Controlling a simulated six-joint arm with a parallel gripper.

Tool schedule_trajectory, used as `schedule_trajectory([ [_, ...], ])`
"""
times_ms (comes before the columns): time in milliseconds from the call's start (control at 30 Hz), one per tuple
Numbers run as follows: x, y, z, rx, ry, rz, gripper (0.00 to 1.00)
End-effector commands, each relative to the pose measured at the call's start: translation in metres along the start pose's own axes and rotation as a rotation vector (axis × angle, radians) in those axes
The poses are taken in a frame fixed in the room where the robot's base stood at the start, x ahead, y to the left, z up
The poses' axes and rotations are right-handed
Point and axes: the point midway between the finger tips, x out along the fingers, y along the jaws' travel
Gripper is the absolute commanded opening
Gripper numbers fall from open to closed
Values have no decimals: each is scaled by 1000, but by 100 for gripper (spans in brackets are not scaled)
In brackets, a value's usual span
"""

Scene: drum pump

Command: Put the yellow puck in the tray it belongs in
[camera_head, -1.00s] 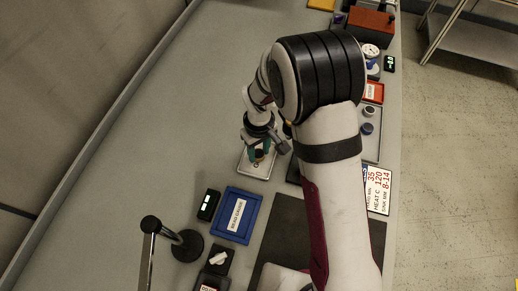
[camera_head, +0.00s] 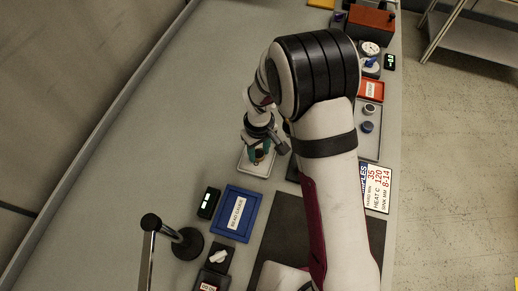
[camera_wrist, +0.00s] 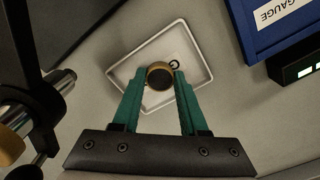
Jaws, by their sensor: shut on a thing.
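My gripper (camera_wrist: 160,80) has green fingers closed on the sides of a round puck (camera_wrist: 160,78) with a dark top and a yellowish rim. The puck is over a small white-rimmed tray (camera_wrist: 200,50) with a dark letter-like mark on its floor, partly hidden by the puck. I cannot tell whether the puck touches the tray floor. In the head view my gripper (camera_head: 260,152) points down over the same white tray (camera_head: 246,165), and the puck is mostly hidden.
A black-based stand (camera_head: 188,246) is at lower left. A grey tray (camera_head: 375,147) with dark round pieces and a red tray (camera_head: 371,99) are beyond my arm. The bench's left side is clear.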

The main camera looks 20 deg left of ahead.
Motion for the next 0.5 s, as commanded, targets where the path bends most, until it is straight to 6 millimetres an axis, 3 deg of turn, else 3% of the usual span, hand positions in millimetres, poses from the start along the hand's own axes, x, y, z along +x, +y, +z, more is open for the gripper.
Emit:
schedule_trajectory([
  [333,0,0,0,0,0,0,0],
  [367,0,0,0,0,0,0,48],
  [500,0,0,0,0,0,0,73],
])
